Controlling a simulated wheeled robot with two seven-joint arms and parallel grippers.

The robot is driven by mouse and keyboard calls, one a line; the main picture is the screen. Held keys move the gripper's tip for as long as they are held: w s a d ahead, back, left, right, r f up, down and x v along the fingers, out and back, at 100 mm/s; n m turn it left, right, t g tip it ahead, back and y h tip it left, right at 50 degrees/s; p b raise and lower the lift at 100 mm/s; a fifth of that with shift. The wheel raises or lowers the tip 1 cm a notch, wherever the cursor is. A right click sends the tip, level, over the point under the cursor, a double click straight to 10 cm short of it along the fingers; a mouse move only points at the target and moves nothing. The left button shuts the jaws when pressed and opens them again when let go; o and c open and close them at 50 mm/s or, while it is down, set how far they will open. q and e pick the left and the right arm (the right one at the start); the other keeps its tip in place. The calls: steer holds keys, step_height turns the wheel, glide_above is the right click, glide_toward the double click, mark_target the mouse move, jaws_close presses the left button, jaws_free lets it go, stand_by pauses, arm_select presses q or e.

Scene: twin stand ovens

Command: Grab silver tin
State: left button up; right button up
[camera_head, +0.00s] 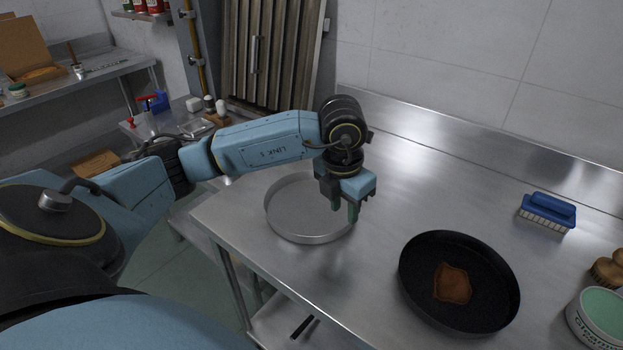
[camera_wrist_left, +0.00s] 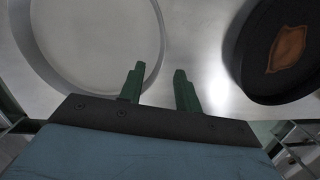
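The silver tin (camera_head: 302,238) is a round, shallow, empty pan on the left part of the steel table. In the left wrist view its rim (camera_wrist_left: 40,62) curves across the upper left. My left gripper (camera_head: 344,212) is above the tin's right side, pointing down, and hides part of its rim. In the left wrist view its two green fingers (camera_wrist_left: 160,85) are apart with nothing between them, near the tin's right edge. Contact with the rim cannot be told. My right gripper is not in view.
A black round pan (camera_head: 418,285) with a brown piece (camera_head: 453,284) in it stands to the right on the steel table (camera_head: 400,190). A blue brush (camera_head: 547,211) and a green-topped tub (camera_head: 600,318) are farther right. A wall backs the table.

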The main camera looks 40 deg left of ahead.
arm_select(q)
steer(key=f, duration=0.5)
steer(key=shift+w, duration=0.25)
jaws_close()
